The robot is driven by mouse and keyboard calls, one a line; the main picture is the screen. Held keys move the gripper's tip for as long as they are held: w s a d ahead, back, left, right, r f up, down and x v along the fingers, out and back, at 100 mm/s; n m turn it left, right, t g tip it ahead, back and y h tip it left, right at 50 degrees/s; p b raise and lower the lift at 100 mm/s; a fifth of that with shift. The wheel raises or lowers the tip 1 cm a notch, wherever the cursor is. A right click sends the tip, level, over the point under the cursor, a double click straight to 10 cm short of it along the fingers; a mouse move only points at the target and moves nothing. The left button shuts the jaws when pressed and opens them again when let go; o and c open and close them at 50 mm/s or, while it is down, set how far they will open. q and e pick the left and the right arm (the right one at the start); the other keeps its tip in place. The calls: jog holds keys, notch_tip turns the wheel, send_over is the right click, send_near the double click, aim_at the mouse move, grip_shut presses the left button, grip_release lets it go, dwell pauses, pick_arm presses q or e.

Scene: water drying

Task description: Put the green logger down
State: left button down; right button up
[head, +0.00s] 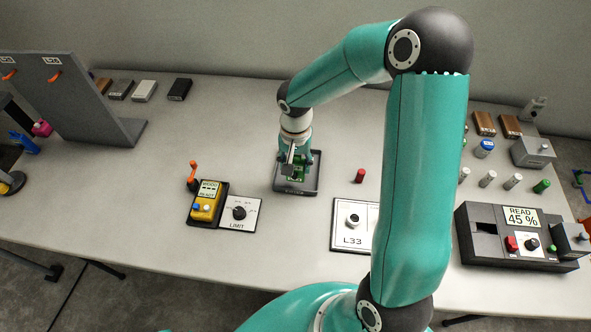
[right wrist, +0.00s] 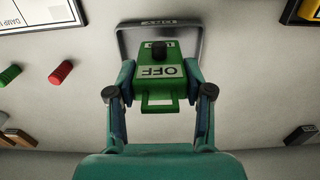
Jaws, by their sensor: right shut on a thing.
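The green logger (right wrist: 160,75) is a small green box with a white "OFF" label, a black knob and a green handle loop. My right gripper (right wrist: 159,90) is shut on it, with one finger on each side. In the head view the logger (head: 296,176) shows partly behind my right gripper (head: 295,160), over the dark grey tray (head: 311,186) in the middle of the table. The tray's rim (right wrist: 122,38) also frames the logger in the right wrist view. I cannot tell whether the logger touches the tray. My left gripper is not in view.
A yellow device (head: 205,204) and a "LIMIT" dial plate (head: 241,213) lie left of the tray. A red cylinder (head: 360,175) and the "L33" plate (head: 347,240) are to the right. A "READ 45 %" box (head: 516,235) stands at far right. Table left of the tray's back is clear.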

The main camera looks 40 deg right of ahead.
aim_at(295, 172)
jog(key=shift+f, duration=1.85)
jog(key=o, duration=1.2)
notch_tip(295, 172, up, 12)
jog(key=shift+r+b, duration=0.1)
jog(key=shift+b, duration=0.4)
